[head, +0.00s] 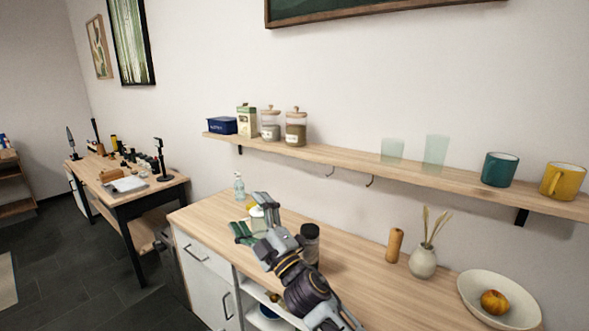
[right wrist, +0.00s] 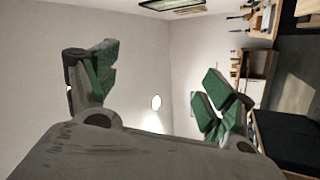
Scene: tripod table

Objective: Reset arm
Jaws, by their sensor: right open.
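My right gripper (head: 253,216) is above the wooden counter (head: 345,262), with my right arm coming in from the lower edge of the head view. Its two green-padded fingers are spread apart. In the right wrist view the fingers of the right gripper (right wrist: 161,85) are also wide apart, with nothing between them. A whitish bottle is partly hidden behind the gripper, and I cannot tell how far apart they are. My left gripper is in neither view.
A dark-lidded jar (head: 310,245) stands beside my right arm. A clear bottle (head: 239,187) is at the counter's back left. A wooden mill (head: 394,245), a vase (head: 423,262) and a white bowl (head: 475,290) are at right. A wall shelf (head: 340,159) overhangs the counter.

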